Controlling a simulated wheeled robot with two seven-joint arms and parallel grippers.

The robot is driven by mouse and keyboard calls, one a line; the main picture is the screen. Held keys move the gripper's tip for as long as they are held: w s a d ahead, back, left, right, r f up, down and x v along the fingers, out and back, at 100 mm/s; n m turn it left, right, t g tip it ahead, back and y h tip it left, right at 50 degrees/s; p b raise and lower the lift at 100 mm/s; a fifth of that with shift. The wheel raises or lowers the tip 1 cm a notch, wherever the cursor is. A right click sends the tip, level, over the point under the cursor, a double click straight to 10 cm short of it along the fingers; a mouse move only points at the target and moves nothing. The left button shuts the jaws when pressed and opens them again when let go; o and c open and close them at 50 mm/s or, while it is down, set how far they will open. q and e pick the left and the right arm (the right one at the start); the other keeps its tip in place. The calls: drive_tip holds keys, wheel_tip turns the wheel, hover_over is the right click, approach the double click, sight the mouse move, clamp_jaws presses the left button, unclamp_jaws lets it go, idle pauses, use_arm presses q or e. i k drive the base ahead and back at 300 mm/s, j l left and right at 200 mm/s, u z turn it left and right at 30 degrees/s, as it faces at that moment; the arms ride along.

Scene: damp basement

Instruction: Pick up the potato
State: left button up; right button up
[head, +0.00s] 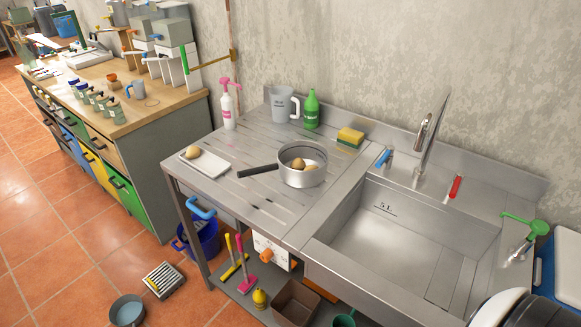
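One brown potato (193,152) lies on a small white tray (212,170) at the left end of the steel counter. More potatoes (298,163) sit inside a steel saucepan (303,180) near the middle of the counter. The pan's dark handle (258,171) points left, toward the tray. The pan wall partly hides what is inside, so I cannot tell the exact number there. Neither of my grippers shows in the head view.
Behind the pan stand a grey jug (283,105), a green bottle (311,110) and a pink-topped pump bottle (228,104). A sponge (350,137) lies near the wall. The sink basin (400,235) with a tall tap (428,140) is at right.

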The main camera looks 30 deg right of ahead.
sight(192, 151)
drive_tip(key=z, duration=0.45)
drive_tip(key=i+j+z, duration=0.2)
drive_tip(key=z, duration=0.15)
drive_tip(key=i+j+z, duration=0.15)
drive_tip(key=j+z, duration=0.2)
drive_tip(key=j, duration=0.15)
drive_tip(key=i+j+z, duration=0.15)
drive_tip(key=j+z, duration=0.2)
